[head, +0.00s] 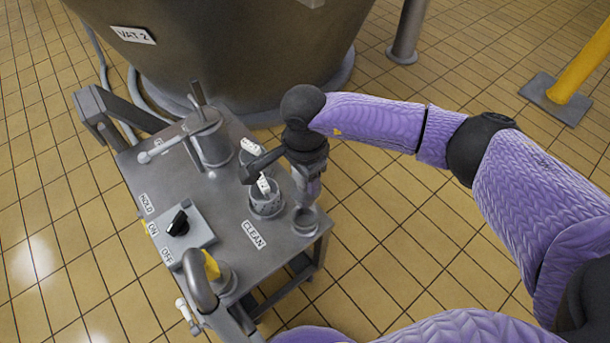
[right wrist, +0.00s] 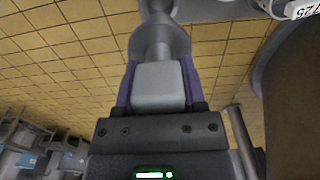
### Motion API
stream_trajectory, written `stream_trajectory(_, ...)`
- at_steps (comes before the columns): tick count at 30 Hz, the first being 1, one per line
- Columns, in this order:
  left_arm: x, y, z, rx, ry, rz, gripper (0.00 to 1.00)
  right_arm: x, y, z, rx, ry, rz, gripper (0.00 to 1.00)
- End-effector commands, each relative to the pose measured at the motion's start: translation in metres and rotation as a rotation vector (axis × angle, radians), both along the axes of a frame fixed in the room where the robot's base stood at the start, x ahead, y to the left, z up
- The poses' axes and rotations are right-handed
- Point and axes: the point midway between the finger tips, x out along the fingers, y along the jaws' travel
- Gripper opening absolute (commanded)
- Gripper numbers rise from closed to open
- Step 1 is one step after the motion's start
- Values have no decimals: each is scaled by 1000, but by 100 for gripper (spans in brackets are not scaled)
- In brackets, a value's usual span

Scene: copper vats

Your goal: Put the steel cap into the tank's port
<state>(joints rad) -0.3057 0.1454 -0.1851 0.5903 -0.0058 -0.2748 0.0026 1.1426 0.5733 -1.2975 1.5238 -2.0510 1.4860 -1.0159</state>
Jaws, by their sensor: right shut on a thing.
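My right gripper (head: 308,188) points down over the right corner of the steel cart. It is shut on the steel cap (right wrist: 158,88), a grey piece with a blocky grip and a round flange beyond it, held between purple fingers in the right wrist view. In the head view the gripper mostly hides the cap. A short round steel port (head: 305,221) with a dark opening stands just below the gripper at the cart corner. I cannot tell whether the cap touches it. My left gripper is out of view.
The steel cart (head: 215,180) carries a lidded pot (head: 209,138), white-tagged round fittings (head: 265,203), a switch box (head: 178,228) and a bent pipe (head: 200,278). A large vat (head: 215,60) stands behind. A yellow post (head: 580,70) is at right. Tiled floor right of the cart is clear.

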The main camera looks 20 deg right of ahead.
Motion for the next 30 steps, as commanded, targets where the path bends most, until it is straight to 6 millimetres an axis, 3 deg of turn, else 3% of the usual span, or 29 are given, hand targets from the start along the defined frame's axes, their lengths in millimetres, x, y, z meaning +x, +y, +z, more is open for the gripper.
stream_trajectory(18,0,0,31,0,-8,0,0,1,0,45,0,-3,0,0)
stream_trajectory(30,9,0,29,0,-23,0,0,0,0,44,0,-1,0,0)
